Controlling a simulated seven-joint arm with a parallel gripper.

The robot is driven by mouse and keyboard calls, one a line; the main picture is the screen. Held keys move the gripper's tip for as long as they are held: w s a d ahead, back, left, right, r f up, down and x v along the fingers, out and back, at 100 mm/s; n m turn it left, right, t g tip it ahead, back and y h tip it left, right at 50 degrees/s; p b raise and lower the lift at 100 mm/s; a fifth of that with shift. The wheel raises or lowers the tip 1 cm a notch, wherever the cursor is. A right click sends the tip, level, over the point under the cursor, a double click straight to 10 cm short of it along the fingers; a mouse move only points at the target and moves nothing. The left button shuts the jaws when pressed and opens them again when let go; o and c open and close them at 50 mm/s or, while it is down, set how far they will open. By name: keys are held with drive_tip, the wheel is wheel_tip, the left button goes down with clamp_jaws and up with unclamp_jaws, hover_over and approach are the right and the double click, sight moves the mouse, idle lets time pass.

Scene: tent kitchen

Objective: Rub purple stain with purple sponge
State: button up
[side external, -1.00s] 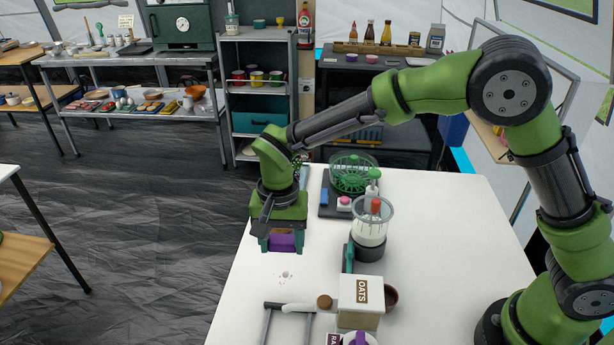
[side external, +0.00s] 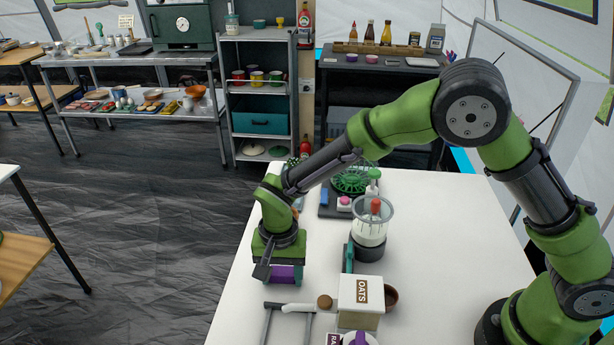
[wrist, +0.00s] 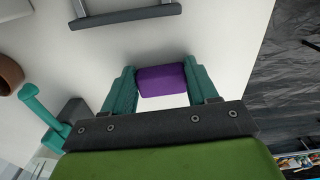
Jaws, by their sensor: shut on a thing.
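My gripper (side external: 284,277) is shut on the purple sponge (side external: 287,273), low at the left part of the white table (side external: 430,250). In the wrist view the sponge (wrist: 162,80) sits between my two teal fingers (wrist: 163,90). The sponge is at or just above the tabletop; I cannot tell whether it touches. The purple stain is not visible in either view now. The sponge and gripper cover the spot where it showed earlier in the side view.
An oats box (side external: 361,300) and a brown bowl (side external: 391,298) stand at the front. A jar-topped appliance (side external: 370,225) is right of my gripper. A grey metal frame (side external: 287,308) lies close in front. The table's right side is clear.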

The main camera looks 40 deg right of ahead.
drive_tip(key=shift+s+a, duration=0.75)
drive_tip(key=shift+s, duration=0.1)
drive_tip(key=w+d, duration=0.2)
drive_tip(key=w, duration=0.1)
drive_tip(key=shift+d, duration=0.4)
drive_tip(key=shift+r, duration=4.05)
